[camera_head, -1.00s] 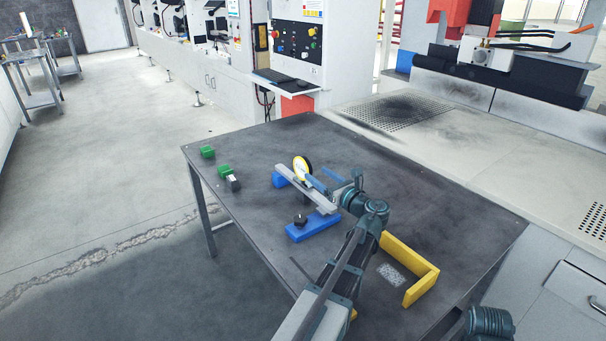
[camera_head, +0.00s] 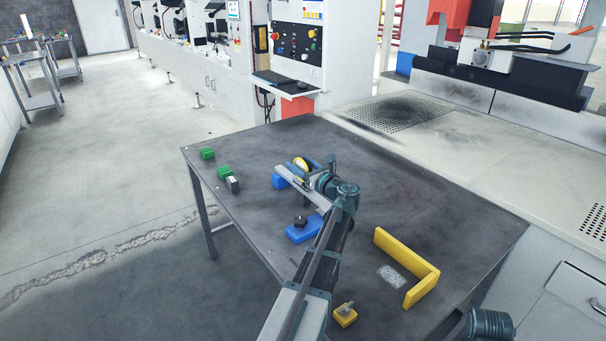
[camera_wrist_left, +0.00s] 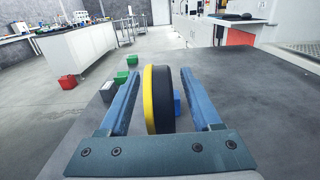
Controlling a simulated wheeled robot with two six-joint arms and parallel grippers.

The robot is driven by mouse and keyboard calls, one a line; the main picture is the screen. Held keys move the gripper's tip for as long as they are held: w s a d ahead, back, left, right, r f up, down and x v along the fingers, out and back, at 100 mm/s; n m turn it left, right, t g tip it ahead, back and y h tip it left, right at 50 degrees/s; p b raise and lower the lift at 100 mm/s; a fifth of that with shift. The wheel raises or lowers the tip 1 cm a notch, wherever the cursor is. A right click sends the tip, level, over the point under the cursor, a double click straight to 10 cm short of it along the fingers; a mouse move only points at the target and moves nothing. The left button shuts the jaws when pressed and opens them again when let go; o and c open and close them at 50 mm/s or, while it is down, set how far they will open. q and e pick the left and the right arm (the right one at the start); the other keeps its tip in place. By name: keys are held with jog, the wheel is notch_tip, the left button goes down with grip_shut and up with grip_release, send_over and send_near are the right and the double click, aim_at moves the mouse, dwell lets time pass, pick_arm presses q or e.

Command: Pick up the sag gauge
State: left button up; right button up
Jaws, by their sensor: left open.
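The sag gauge shows as a round dial with a yellow rim and dark body (camera_head: 301,165), by a light grey bar (camera_head: 290,175) on the dark table. In the left wrist view the dial (camera_wrist_left: 158,100) stands upright, edge-on, between the fingers of my left gripper (camera_wrist_left: 160,77). The fingers are open, with a visible gap on both sides of the dial. In the head view my left gripper (camera_head: 306,172) is at the dial, and its wrist hides part of the bar. My right gripper is out of view.
Blue blocks (camera_head: 302,231) lie near the bar, one with a black knob. Green blocks (camera_head: 207,153) sit by the left edge. A yellow L-shaped piece (camera_head: 423,285) and a small yellow block (camera_head: 345,315) are at the front right.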

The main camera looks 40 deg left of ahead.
pick_arm(q)
jog(key=shift+x, duration=0.95)
jog(key=shift+d, duration=0.1)
grip_shut()
